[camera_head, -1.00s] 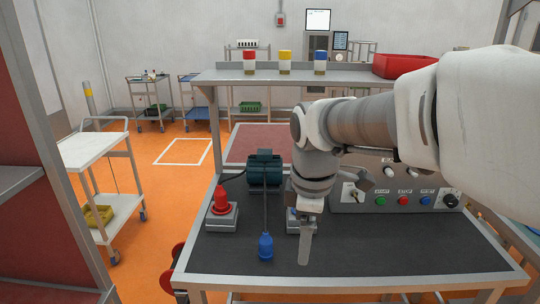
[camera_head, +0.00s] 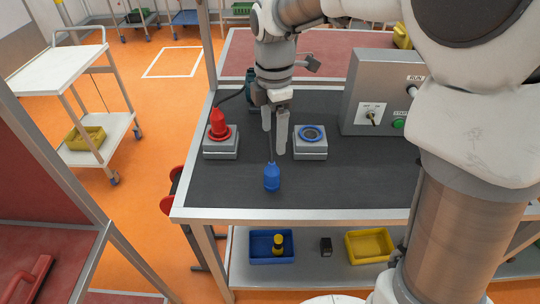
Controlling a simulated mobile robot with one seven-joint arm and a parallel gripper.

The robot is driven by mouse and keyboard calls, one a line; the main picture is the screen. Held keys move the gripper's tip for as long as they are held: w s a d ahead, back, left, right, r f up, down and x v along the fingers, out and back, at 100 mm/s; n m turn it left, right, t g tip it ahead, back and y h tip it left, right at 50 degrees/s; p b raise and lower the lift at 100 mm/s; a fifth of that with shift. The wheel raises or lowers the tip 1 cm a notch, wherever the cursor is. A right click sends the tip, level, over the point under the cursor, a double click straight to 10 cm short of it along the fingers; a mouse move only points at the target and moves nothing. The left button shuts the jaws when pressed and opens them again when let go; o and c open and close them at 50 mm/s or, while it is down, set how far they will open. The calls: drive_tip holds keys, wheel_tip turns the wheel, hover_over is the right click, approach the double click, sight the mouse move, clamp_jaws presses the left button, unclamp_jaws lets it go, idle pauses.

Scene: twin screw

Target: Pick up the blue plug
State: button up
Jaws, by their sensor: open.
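The blue plug (camera_head: 272,178) lies on the dark mat of the workbench (camera_head: 340,187), close to its front edge. A dark cable runs from its back end up between the fingers of my gripper (camera_head: 275,142). My gripper points down, open and empty, above and behind the plug. The fingertips are apart from the plug's blue body. Whether the cable touches a finger I cannot tell.
A red plug (camera_head: 219,128) stands on a grey socket box to the left. A blue-ringed socket box (camera_head: 311,141) is close right of my gripper. A grey control panel (camera_head: 377,98) stands further right. Bare mat lies around the blue plug.

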sight(273, 165)
wheel_tip(273, 165, down, 10)
drive_tip(key=shift+s+f+b, duration=0.1)
drive_tip(key=shift+f+b, duration=0.05)
drive_tip(key=shift+b, duration=0.45)
drive_tip(key=shift+w+a+f+b, duration=0.1)
drive_tip(key=shift+w+f+b, duration=0.1)
drive_tip(key=shift+f, duration=1.3)
drive_tip(key=shift+w+a+f+b, duration=0.1)
drive_tip(key=shift+w+f, duration=0.1)
drive_tip(key=shift+f, duration=1.25)
drive_tip(key=shift+c, duration=0.2)
drive_tip(key=c, duration=1.3)
drive_tip(key=shift+r, duration=0.15)
